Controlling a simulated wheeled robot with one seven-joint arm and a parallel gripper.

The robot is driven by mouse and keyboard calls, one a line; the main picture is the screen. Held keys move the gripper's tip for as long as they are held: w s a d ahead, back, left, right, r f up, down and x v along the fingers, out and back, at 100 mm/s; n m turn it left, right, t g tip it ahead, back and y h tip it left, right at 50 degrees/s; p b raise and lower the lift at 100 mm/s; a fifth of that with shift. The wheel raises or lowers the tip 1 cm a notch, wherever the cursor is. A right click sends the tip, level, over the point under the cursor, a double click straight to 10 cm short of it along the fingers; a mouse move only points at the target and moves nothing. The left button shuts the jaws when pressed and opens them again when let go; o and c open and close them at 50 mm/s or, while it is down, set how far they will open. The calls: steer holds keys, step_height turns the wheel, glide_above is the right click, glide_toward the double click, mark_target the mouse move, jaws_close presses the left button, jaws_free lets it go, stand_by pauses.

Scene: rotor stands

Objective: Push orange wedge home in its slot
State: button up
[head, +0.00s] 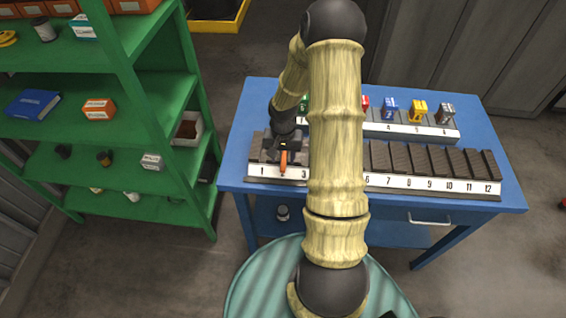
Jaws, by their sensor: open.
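An orange piece (283,161), which looks like the orange wedge, shows at the front of the long numbered rack (440,186), between the labels 1 and 3. My gripper (284,147) is directly above and behind it, pointing down at the rack. Its jaws are open. I cannot tell whether they touch the orange piece, or how deep the piece sits in its slot. My arm hides the middle of the rack, around labels 4 and 5.
The racks stand on a blue table (480,120). A rear numbered rack (432,132) holds coloured pieces, among them a blue one (390,106), a yellow one (418,110) and a grey one (446,112). A green shelf (125,80) with goods stands to the left.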

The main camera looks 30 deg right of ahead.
mark_target(283, 167)
steer(key=shift+f+p, duration=0.3)
steer(key=shift+f, duration=2.05)
jaws_close()
